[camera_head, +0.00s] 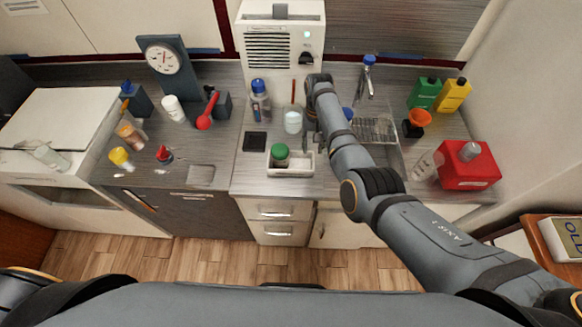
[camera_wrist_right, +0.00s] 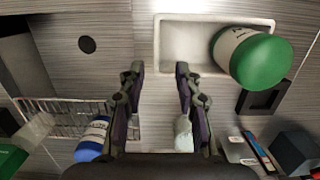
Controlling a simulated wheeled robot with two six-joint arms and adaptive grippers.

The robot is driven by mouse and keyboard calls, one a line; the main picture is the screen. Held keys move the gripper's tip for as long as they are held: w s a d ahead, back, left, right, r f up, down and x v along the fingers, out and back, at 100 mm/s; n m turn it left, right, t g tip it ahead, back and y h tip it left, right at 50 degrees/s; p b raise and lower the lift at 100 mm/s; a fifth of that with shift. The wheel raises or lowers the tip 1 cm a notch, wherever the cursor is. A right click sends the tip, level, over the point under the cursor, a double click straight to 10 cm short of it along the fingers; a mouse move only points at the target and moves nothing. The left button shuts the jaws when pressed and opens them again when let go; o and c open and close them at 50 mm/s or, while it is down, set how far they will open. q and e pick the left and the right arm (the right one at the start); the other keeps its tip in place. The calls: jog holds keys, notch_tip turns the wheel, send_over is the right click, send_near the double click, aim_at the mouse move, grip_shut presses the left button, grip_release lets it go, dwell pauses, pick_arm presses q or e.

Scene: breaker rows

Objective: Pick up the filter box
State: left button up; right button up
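I cannot pick out with certainty which thing is the filter box. My right gripper (camera_head: 309,139) is over the counter, just right of a white tray (camera_head: 270,170) that holds a green-capped jar (camera_head: 280,155). My forearm hides part of the counter and sink. My left gripper is out of view.
A white vented machine (camera_head: 281,45) stands behind the counter. A clear beaker (camera_head: 292,121), a blue-capped bottle (camera_head: 260,105) and a black square (camera_head: 254,141) are near the gripper. The sink rack (camera_head: 375,129) and a red container (camera_head: 468,168) are to the right.

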aim_at(313, 161)
notch_tip(313, 161, down, 2)
jog(key=shift+a, duration=0.1)
jog(key=shift+s+f, duration=0.15)
jog(key=shift+f, duration=0.05)
jog(key=f, duration=0.1)
jog(key=s+f+b, duration=0.1)
jog(key=shift+s+d+f, duration=0.3)
jog(key=shift+d, duration=0.05)
jog(key=shift+s+f+b, duration=0.1)
jog(key=shift+f+b, duration=0.85)
jog(key=shift+b, duration=0.05)
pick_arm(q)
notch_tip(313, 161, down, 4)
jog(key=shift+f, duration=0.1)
pick_arm(e)
jog(key=shift+r, duration=0.1)
grip_shut()
